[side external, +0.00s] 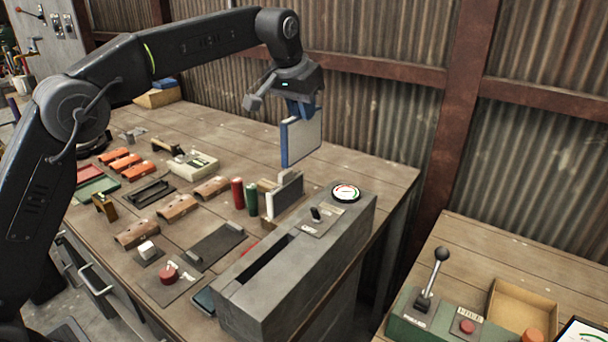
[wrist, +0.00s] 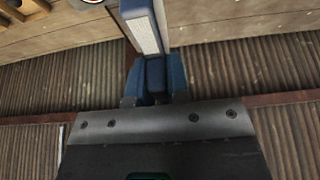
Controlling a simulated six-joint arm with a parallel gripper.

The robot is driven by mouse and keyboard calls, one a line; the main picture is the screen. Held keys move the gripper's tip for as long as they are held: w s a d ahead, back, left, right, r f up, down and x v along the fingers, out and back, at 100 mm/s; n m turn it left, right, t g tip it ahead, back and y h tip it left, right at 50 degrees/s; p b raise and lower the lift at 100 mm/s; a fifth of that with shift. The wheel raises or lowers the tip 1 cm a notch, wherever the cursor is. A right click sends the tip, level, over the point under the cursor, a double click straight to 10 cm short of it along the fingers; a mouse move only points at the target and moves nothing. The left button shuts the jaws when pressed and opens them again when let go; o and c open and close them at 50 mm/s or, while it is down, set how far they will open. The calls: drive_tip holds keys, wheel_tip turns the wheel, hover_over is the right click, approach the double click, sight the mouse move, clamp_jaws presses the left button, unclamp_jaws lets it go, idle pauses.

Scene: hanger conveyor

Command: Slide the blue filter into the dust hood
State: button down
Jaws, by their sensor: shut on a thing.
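The blue filter (side external: 302,140) is a flat panel with a blue frame and a pale face. It hangs upright below my gripper (side external: 302,108), which is shut on its top edge. In the wrist view the filter (wrist: 145,30) shows edge-on between the blue fingers of my gripper (wrist: 156,82). The dust hood (side external: 290,260) is a long grey box at the table's front right, with a dark slot in its top, a small switch and a round gauge. The filter is in the air behind the hood, apart from it and from the slot.
A rack with a pale panel (side external: 283,198) stands behind the hood, below the filter. Red and green cylinders (side external: 238,193) stand to its left. Several small boxes, trays and a red button (side external: 168,273) cover the left table. A second table holds a lever box (side external: 430,318).

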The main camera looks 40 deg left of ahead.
drive_tip(key=shift+s+a, duration=0.15)
drive_tip(key=shift+s, duration=0.45)
drive_tip(key=s+f+m+h, duration=0.1)
drive_tip(key=s+f+m, duration=0.15)
drive_tip(key=s, duration=0.45)
drive_tip(key=s+f+m+h, duration=0.1)
drive_tip(key=s+f+m, duration=0.15)
drive_tip(key=s, duration=0.55)
drive_tip(key=s+d+r+m+g+y, duration=0.1)
drive_tip(key=s+d+m+g, duration=0.15)
drive_tip(key=m, duration=0.75)
drive_tip(key=s+d+r+m+g, duration=0.1)
drive_tip(key=d+m+g, duration=0.25)
drive_tip(key=m, duration=0.75)
drive_tip(key=s+d+r+m+g+y, duration=0.1)
drive_tip(key=s+d+r+m+g, duration=0.15)
drive_tip(key=m, duration=0.75)
drive_tip(key=shift+w+d+f, duration=0.1)
drive_tip(key=shift+d+f, duration=0.05)
drive_tip(key=shift+f, duration=2.45)
wheel_tip(320, 180, down, 6)
drive_tip(key=shift+f, duration=0.25)
